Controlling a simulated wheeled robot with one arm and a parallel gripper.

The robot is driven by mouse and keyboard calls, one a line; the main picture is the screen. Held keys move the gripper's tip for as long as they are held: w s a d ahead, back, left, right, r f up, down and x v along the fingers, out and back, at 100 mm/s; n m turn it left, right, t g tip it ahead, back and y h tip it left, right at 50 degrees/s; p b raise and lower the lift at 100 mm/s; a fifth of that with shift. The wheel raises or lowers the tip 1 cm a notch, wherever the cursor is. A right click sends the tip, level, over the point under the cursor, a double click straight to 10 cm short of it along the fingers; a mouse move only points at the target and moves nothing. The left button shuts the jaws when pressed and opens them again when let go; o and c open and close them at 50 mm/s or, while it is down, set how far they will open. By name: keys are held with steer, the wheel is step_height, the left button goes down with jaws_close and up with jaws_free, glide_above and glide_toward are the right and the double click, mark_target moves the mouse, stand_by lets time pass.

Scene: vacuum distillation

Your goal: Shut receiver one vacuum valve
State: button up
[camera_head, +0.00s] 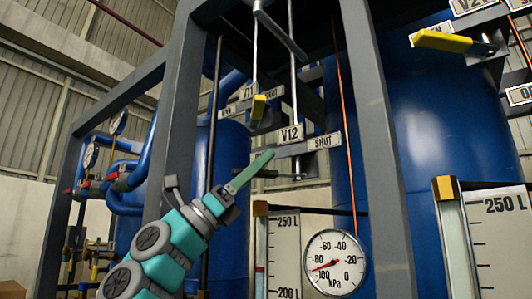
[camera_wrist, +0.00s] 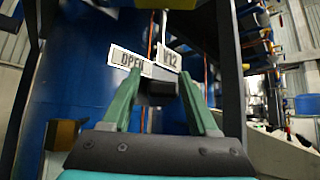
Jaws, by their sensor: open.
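A V12 sign (camera_head: 290,134) hangs on the frame, with a SHUT plate (camera_head: 325,142) to its right. The wrist view shows the same V12 sign (camera_wrist: 167,57) and an OPEN plate (camera_wrist: 130,60) to its left. My gripper (camera_head: 268,156) reaches up from the lower left to just below the V12 sign. Its green fingers (camera_wrist: 157,88) are apart in the wrist view, with a dark block (camera_wrist: 157,90), perhaps the valve's handle end, between the tips. I cannot tell whether they touch it. In the head view the fingers partly cover the valve and its left plate.
A V11 valve with a yellow handle (camera_head: 258,107) is just above and left. Another yellow handle (camera_head: 440,41) is at the upper right. Grey posts (camera_head: 377,140) flank the area. A pressure gauge (camera_head: 335,262) and level scales (camera_head: 497,240) stand below.

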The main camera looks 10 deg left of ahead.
steer(key=shift+x, duration=0.95)
steer(key=shift+s, duration=0.1)
jaws_close()
stand_by(0.6)
